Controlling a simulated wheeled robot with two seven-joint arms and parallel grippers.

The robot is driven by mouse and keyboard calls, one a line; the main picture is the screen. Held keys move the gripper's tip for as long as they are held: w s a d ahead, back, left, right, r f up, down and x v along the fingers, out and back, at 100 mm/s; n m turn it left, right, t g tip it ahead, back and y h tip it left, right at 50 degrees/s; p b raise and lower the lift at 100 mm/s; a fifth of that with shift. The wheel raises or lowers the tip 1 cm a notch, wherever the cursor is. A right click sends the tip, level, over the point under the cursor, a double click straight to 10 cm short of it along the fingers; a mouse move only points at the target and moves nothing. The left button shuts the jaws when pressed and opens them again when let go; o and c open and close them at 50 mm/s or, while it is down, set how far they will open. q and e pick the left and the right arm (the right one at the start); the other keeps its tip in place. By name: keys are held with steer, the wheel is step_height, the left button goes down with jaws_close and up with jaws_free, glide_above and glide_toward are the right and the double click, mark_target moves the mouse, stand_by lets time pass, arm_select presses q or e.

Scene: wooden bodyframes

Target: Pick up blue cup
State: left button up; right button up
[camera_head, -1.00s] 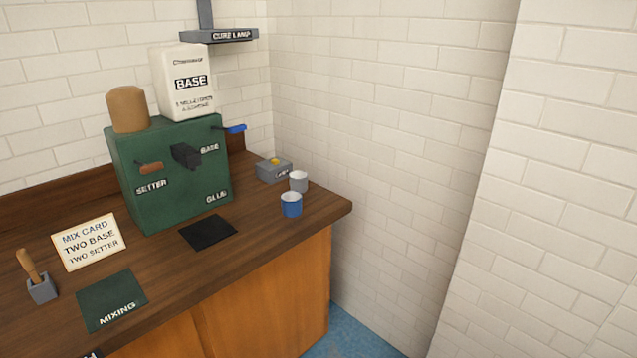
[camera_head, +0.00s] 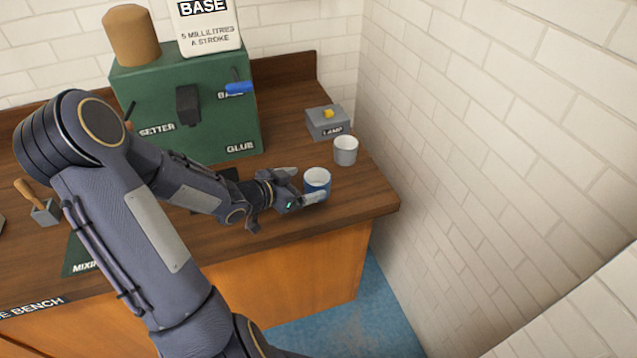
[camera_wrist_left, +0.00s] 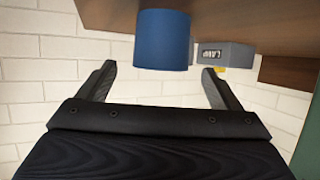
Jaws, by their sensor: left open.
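The blue cup (camera_head: 317,180) stands upright near the right end of the wooden bench, its pale inside showing from above. My left gripper (camera_head: 306,184) is open at the cup, with one finger behind it and one in front of its near side in the head view. In the left wrist view the cup (camera_wrist_left: 162,40) shows ahead, between the lines of the two spread fingers (camera_wrist_left: 158,78). I cannot tell whether either finger touches the cup. My right gripper is not in view.
A grey-white cup (camera_head: 345,150) stands just behind the blue one. A grey lamp box (camera_head: 327,122) with a yellow button is farther back. The green glue dispenser (camera_head: 220,120) stands left of them. The bench's right edge and a brick wall (camera_head: 480,150) are close.

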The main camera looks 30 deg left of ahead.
mark_target(326, 176)
arm_select(q)
steer(key=shift+x, duration=0.85)
steer(key=x, duration=0.5)
steer(key=shift+w+d, duration=0.1)
steer(key=shift+w, duration=0.3)
steer(key=c, duration=1.2)
steer(key=shift+o, duration=0.2)
